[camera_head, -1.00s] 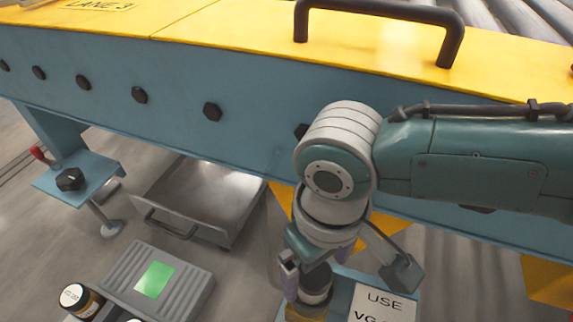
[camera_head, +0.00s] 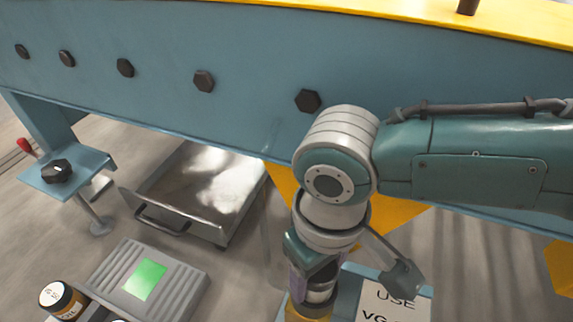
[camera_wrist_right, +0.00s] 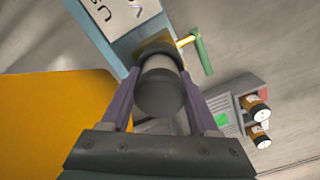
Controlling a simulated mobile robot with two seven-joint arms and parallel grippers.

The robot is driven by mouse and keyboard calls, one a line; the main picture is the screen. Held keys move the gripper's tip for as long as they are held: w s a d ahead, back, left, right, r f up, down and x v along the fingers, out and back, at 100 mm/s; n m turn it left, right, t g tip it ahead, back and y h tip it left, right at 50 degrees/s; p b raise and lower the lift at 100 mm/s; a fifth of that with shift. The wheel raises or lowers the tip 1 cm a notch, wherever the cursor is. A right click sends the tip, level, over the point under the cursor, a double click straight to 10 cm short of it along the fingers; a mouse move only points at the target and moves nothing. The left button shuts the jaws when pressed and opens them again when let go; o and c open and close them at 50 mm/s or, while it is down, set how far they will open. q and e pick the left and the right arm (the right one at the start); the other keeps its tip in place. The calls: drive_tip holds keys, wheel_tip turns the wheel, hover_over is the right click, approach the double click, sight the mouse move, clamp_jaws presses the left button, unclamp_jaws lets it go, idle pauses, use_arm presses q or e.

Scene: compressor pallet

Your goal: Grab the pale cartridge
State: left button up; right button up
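The pale cartridge (camera_wrist_right: 160,68) is a short upright cylinder with a pale body and a dark end cap. In the head view the cartridge (camera_head: 320,293) is partly hidden by my right gripper and stands in a yellowish seat on a blue stand (camera_head: 350,284). My right gripper (camera_wrist_right: 161,78) points down over it, with a purple finger on each side of the cartridge. Narrow gaps seem to show between the fingers and the cartridge, so it looks open around it. My left gripper is not in view.
A sign (camera_head: 392,302) reading "USE VG..." is beside the cartridge. A blue conveyor side (camera_head: 250,75) with bolts runs behind my arm. A metal drawer (camera_head: 190,190), a grey box with a green screen (camera_head: 148,280) and a dark jar (camera_head: 62,298) are at left. A green-handled valve (camera_wrist_right: 203,55) is near the cartridge.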

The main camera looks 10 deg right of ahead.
drive_tip(key=c, duration=0.8)
